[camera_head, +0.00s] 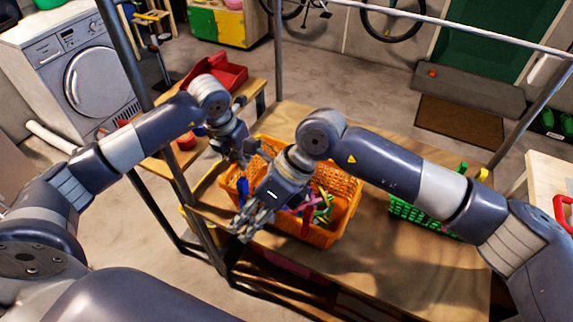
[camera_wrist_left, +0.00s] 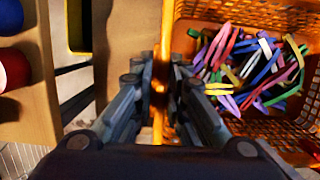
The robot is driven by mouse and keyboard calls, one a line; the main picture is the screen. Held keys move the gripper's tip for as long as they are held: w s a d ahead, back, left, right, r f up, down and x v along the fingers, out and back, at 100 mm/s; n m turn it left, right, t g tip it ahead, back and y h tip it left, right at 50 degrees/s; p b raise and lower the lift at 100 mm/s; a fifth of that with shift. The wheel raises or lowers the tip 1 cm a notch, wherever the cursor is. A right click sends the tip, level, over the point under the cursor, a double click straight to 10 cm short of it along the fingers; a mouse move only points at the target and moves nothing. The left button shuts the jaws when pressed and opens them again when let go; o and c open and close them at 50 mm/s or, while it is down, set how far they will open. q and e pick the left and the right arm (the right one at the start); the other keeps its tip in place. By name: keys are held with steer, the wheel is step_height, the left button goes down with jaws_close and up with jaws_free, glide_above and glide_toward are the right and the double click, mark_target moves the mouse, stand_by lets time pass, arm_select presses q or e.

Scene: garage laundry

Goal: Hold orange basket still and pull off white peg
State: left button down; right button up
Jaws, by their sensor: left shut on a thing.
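The orange basket (camera_head: 335,178) stands on the wooden table, holding a tangle of coloured pegs or clips (camera_wrist_left: 250,70). My left gripper (camera_head: 243,162) is at the basket's far-left side. In the left wrist view, its fingers (camera_wrist_left: 160,85) are shut on the orange rim (camera_wrist_left: 167,25). My right gripper (camera_head: 245,228) is over the basket's near-left edge, pointing down and left. Its jaw opening is unclear, and its hand hides part of the basket. I cannot clearly pick out a white peg.
A green basket (camera_head: 425,215) stands to the right on the same table. A red tray (camera_head: 220,76) lies on a bench at the back left. Metal posts (camera_head: 278,50) rise around the table. The tabletop (camera_head: 390,135) behind the orange basket is clear.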

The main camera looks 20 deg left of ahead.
steer(key=w+d+r+t+h, duration=0.2)
steer(key=w+d+r+t, duration=0.25)
steer(key=w+r, duration=0.4)
steer(key=shift+g, duration=0.25)
steer(key=shift+s+x, duration=0.15)
steer(key=shift+x, duration=1.55)
steer(key=shift+s+x, duration=0.15)
steer(key=shift+x, duration=1.55)
steer(key=shift+s+x, duration=0.15)
steer(key=shift+x, duration=1.55)
steer(key=shift+d, duration=0.15)
jaws_close()
steer(key=shift+r, duration=0.1)
steer(key=shift+r, duration=4.15)
